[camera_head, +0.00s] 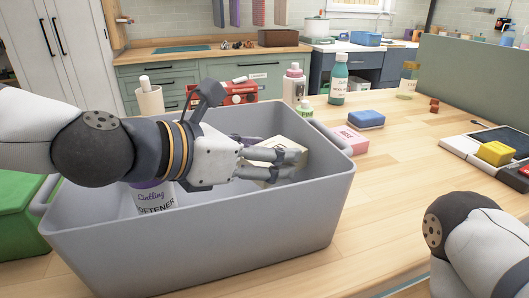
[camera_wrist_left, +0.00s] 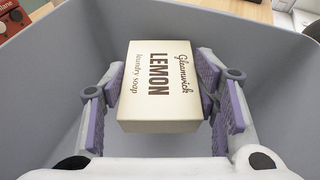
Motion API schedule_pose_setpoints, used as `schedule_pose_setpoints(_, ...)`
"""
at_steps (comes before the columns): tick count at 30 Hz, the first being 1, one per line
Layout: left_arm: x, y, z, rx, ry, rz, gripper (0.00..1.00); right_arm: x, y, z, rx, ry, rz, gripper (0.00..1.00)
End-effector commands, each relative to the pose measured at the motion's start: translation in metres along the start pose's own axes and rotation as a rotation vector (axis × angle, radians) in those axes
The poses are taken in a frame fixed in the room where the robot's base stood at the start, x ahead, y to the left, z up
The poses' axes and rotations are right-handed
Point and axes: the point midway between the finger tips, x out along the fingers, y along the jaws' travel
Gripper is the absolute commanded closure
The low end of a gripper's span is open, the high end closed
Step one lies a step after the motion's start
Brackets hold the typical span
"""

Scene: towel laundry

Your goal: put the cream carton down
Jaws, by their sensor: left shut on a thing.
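The cream carton (camera_head: 289,145) is between the fingers of my left gripper (camera_head: 290,163), within the walls of the grey tub (camera_head: 210,240). In the left wrist view the carton (camera_wrist_left: 158,85) reads "Gleamwick LEMON laundry soap", and purple finger pads grip it from both sides. The fingers hide part of it in the head view. I cannot tell whether its underside touches the tub floor. My right arm shows at the lower right of the head view, but its gripper is out of frame.
A softener bottle (camera_head: 154,198) stands in the tub's left part, partly behind my arm. Right of the tub on the wooden table are a pink box (camera_head: 349,140), a blue sponge-like block (camera_head: 366,119) and a teal bottle (camera_head: 338,80). The table's middle right is clear.

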Motion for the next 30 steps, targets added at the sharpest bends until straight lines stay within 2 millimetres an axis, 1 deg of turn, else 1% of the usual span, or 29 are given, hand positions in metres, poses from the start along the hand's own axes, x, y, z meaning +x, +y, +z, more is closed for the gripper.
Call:
schedule_pose_setpoints(12,0.005,0.0,-0.011,-0.002,0.001,0.0,0.78,0.005,0.0,0.003,-0.001,-0.013,0.001,0.31)
schedule_pose_setpoints(14,0.004,0.0,-0.011,0.0,0.0,0.0,0.78,0.005,0.0,0.003,-0.001,-0.013,0.001,0.31)
schedule_pose_setpoints(15,0.004,0.0,-0.011,-0.001,0.001,0.0,0.41,0.004,0.0,0.002,-0.001,-0.012,0.001,0.31)
schedule_pose_setpoints(17,0.004,0.0,-0.011,0.0,0.001,0.0,0.27,0.004,0.0,0.002,-0.001,-0.012,0.001,0.31)
schedule_pose_setpoints(18,0.004,0.0,-0.011,0.0,0.001,0.0,0.25,0.004,0.0,0.002,-0.001,-0.012,0.001,0.31)
schedule_pose_setpoints(26,0.004,0.0,-0.01,0.0,0.001,0.0,0.25,0.004,0.0,0.002,-0.001,-0.012,0.001,0.31)
schedule_pose_setpoints(29,-0.001,-0.001,0.001,0.006,-0.004,0.002,0.25,-0.001,0.0,0.0,-0.001,0.002,0.0,0.31)
schedule_pose_setpoints(30,-0.006,0.0,0.007,0.006,-0.005,0.005,0.25,-0.004,0.0,-0.002,-0.001,0.012,0.0,0.31)
